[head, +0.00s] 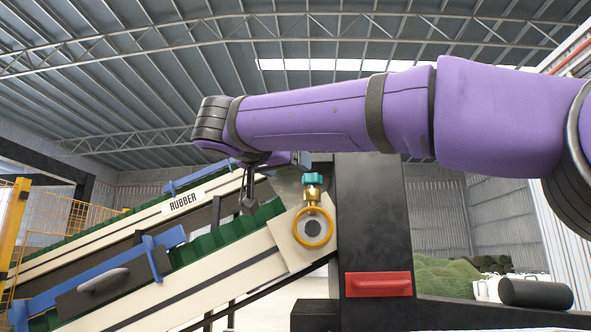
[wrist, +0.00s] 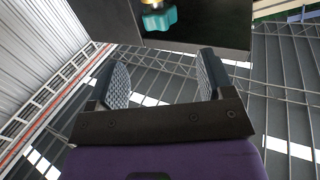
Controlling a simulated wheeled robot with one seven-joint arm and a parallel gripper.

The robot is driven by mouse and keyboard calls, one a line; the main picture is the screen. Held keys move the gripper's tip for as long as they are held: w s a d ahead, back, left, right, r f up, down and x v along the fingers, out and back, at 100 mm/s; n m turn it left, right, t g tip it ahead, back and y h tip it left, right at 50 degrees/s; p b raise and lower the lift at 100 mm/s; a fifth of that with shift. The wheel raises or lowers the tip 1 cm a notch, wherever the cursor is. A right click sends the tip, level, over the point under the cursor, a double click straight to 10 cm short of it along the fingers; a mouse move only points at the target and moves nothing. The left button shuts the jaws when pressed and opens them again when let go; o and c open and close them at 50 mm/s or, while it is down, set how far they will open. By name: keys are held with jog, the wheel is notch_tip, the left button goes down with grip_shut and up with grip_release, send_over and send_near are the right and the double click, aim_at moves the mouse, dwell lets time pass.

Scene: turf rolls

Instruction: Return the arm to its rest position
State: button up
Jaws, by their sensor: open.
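My purple arm (head: 330,112) stretches from the right edge across the upper middle of the head view, nearly level. My gripper (head: 249,204) hangs below its far end at the left, in front of the green-ribbed conveyor. In the wrist view my gripper (wrist: 163,62) has its two ridged fingers wide apart with nothing between them. A teal knob on a brass fitting (head: 312,190) shows right of the gripper, and its teal part also shows beyond the fingers in the wrist view (wrist: 159,20).
Sloping conveyors with green belts (head: 225,238) fill the left, one with a RUBBER sign (head: 184,202). A dark post (head: 372,230) with a red handle (head: 378,284) stands in the middle. A black roll (head: 536,294) lies at the lower right, near a green heap (head: 447,276).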

jog(key=shift+s+a, duration=0.15)
jog(key=shift+s, duration=0.25)
jog(key=s+d+f+n+g+y, duration=0.1)
jog(key=s+d+f+n+g, duration=0.25)
jog(key=d+f, duration=0.8)
jog(key=s+d+f+n+g+y, duration=0.2)
jog(key=s+d+f+g, duration=0.2)
jog(key=d+f, duration=0.8)
jog(key=s+d+f+g+y, duration=0.1)
jog(key=s+d+f+y, duration=0.1)
jog(key=s+d+f, duration=0.3)
jog(key=s+d+f+g+y, duration=0.2)
jog(key=s+d+f, duration=0.4)
jog(key=s+f, duration=0.5)
notch_tip(320, 180, down, 2)
jog(key=shift+s+d+f+y, duration=0.1)
jog(key=shift+s+d+y, duration=0.1)
jog(key=shift+s+y, duration=0.3)
jog(key=shift+w, duration=0.1)
